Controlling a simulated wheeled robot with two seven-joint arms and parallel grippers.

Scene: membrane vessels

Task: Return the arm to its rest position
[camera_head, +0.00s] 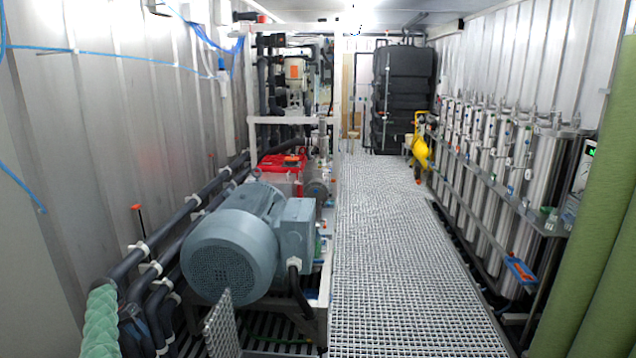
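My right gripper is not in view.
Dark pipes (176,222) run along the left wall, near a large grey-blue motor (232,250). A grey perforated plate (222,326) stands in front of the motor. A clear grating walkway (395,260) leads to a black tank (402,90). Several steel vessels (530,180) line the right side.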

